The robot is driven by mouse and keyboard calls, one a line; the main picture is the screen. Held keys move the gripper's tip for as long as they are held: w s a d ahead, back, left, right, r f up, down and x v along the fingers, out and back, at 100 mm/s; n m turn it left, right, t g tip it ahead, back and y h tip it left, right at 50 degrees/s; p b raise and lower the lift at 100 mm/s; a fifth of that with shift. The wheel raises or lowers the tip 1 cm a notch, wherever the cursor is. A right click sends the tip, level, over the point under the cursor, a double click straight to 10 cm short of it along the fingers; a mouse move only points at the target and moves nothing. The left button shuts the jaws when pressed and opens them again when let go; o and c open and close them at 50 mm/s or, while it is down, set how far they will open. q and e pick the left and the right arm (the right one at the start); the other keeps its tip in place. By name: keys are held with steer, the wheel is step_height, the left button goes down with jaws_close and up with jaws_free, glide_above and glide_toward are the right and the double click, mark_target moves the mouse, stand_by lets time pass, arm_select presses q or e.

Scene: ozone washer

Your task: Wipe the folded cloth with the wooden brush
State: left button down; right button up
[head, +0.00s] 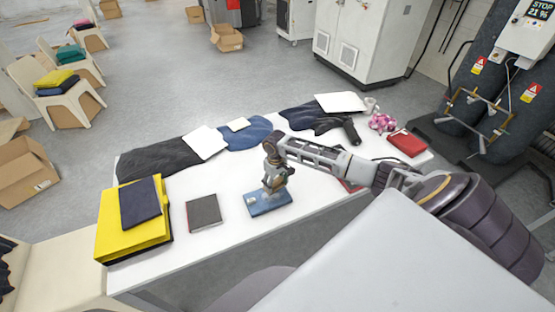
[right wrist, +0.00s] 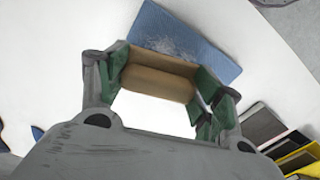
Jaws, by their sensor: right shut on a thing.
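A blue folded cloth (head: 267,204) lies flat near the front edge of the white table. It also shows in the right wrist view (right wrist: 200,40), with a pale, dusty-looking patch on it. My right gripper (head: 276,182) points down over this cloth. It is shut on the wooden brush (right wrist: 158,82), whose tan wood shows between the green finger pads. The brush is at the cloth's edge in the right wrist view; its underside is hidden, so I cannot tell whether it touches the cloth. My left gripper is not in view.
Dark garments (head: 157,160) and white sheets (head: 205,142) lie behind. A red item (head: 407,143) lies right.

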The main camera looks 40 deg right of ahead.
steer(key=shift+w+a+r, duration=0.1)
steer(key=shift+w+a, duration=0.05)
steer(key=shift+a, duration=0.55)
steer(key=shift+w+a, duration=0.15)
steer(key=shift+a, duration=0.5)
steer(key=shift+a, duration=0.1)
steer(key=shift+w+a, duration=0.25)
steer(key=shift+a, duration=0.6)
steer(key=shift+w+a, duration=0.2)
steer(key=shift+a, duration=0.6)
steer(key=shift+r, duration=0.2)
steer(key=shift+r, duration=2.9)
steer(key=shift+r, duration=0.15)
steer(key=shift+r, duration=1.35)
steer(key=shift+s+f, duration=0.1)
